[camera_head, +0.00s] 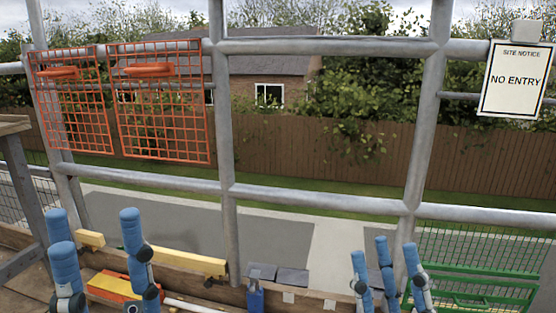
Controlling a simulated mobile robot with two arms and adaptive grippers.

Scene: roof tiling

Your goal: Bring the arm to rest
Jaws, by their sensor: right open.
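The blue links of my left arm (140,262) stand up at the lower left, with dark and grey joints between them. The blue links of my right arm (361,278) stand at the lower right, in front of the scaffold rail and a green mesh crate. Neither gripper can be made out; the lower ends of both arms run out of the bottom of the picture. I see nothing held.
Grey scaffold poles (229,150) cross the view, with orange mesh panels (163,110) at left and a site notice (516,79) at right.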

